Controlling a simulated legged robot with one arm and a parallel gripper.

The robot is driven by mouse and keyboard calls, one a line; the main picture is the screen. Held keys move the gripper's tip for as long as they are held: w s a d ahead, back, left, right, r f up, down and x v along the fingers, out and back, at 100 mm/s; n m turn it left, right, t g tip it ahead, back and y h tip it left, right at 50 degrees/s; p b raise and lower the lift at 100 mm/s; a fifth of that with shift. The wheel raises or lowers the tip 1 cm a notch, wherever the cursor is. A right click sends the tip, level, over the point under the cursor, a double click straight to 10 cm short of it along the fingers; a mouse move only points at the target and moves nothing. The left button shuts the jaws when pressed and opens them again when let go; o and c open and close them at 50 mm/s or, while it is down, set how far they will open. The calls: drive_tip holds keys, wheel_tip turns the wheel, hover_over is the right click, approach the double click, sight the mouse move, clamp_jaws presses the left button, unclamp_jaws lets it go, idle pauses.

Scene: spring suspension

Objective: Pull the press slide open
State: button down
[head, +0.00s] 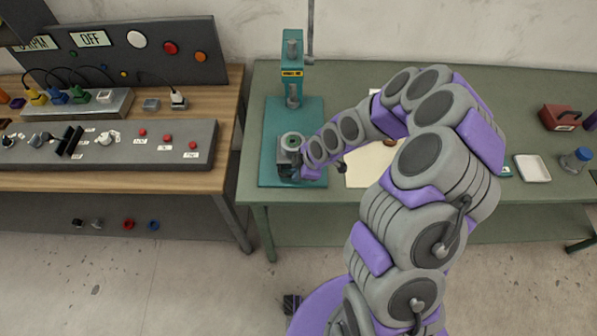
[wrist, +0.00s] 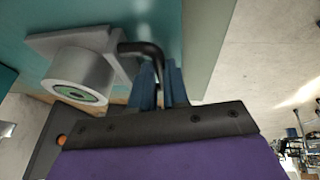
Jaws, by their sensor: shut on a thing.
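The teal press (head: 292,45) stands upright at the left end of the green table, on a teal base plate (head: 308,112). Its slide is a grey block carrying a round cup (head: 292,141) with a green centre. In the wrist view the cup (wrist: 80,78) sits on a grey plate (wrist: 62,42), with a black bent handle (wrist: 145,49) beside it. My gripper (wrist: 158,82) has its blue fingers shut on the black handle. In the head view my gripper (head: 288,170) is at the front of the slide, partly hidden by my arm.
A wooden bench (head: 222,105) with control panels stands left of the green table (head: 450,95). A pale sheet (head: 362,170) lies right of the press, partly behind my arm. A white tray (head: 532,168), a blue flask (head: 576,158) and a red box (head: 560,117) are farther right.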

drive_tip(key=c, duration=1.1)
unclamp_jaws()
drive_tip(key=shift+s+r, duration=0.1)
drive_tip(key=shift+p+v, duration=0.85)
drive_tip(key=shift+v, duration=7.7)
drive_tip(key=shift+r, duration=0.1)
drive_tip(key=s+d+r+m+g+h+b, duration=0.1)
drive_tip(key=s+d+r+m, duration=0.1)
drive_tip(key=s+m, duration=0.4)
drive_tip(key=s+d+r+m+g+h+b, duration=0.1)
drive_tip(key=s+m, duration=0.5)
drive_tip(key=s, duration=0.7)
drive_tip(key=s+d+r+m+g+h+b, duration=0.1)
drive_tip(key=s+r+m, duration=0.4)
drive_tip(key=s, duration=0.5)
drive_tip(key=shift+s+d+r+m+g+h+b, duration=0.1)
drive_tip(key=shift+d+r+m+g+h+b, duration=0.1)
drive_tip(key=shift+d+m+h, duration=0.15)
drive_tip(key=shift+d+r+m+g+h+b, duration=0.15)
drive_tip(key=shift+d+m+g+h, duration=0.1)
drive_tip(key=shift+d+h, duration=0.25)
